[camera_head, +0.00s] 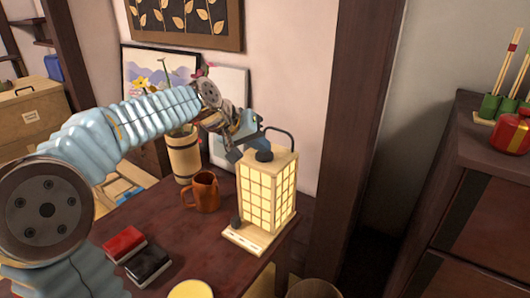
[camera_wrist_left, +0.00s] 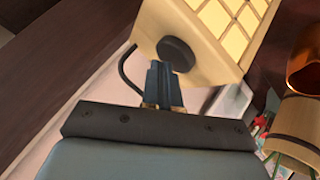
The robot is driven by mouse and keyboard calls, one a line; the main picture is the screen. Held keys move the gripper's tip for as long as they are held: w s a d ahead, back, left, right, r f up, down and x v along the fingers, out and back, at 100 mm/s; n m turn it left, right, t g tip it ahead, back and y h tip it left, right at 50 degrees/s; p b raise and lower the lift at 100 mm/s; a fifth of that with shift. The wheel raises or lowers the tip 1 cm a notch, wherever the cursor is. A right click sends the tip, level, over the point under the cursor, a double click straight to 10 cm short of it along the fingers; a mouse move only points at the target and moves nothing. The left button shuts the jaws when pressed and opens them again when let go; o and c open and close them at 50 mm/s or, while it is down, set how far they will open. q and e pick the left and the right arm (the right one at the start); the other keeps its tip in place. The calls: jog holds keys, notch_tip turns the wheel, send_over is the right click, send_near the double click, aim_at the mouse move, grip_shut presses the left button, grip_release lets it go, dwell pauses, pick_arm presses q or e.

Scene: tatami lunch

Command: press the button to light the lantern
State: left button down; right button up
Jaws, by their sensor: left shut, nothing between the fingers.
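The lantern (camera_head: 267,189) stands upright on the dark table, with a pale wooden frame and bright, glowing yellow panels. A dark round button (camera_head: 264,155) is on its top, beside a thin dark handle (camera_head: 283,133). My left gripper (camera_head: 257,143) reaches in from the left, shut and empty, with its tips at the button. In the left wrist view, the gripper tips (camera_wrist_left: 159,67) overlap the edge of the button (camera_wrist_left: 177,54); whether they press it cannot be told. My right gripper is not in view.
A brown mug (camera_head: 203,192) and a wooden container (camera_head: 184,158) stand left of the lantern. Red (camera_head: 124,243) and black (camera_head: 148,266) boxes lie on the table (camera_head: 205,237) nearer me. A dark wooden post (camera_head: 349,120) rises to the lantern's right.

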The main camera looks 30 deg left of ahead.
aim_at(261, 155)
pick_arm(q)
jog(key=shift+r+p, duration=0.4)
jog(key=shift+r, duration=0.25)
notch_tip(261, 155, up, 6)
jog(key=p, duration=0.5)
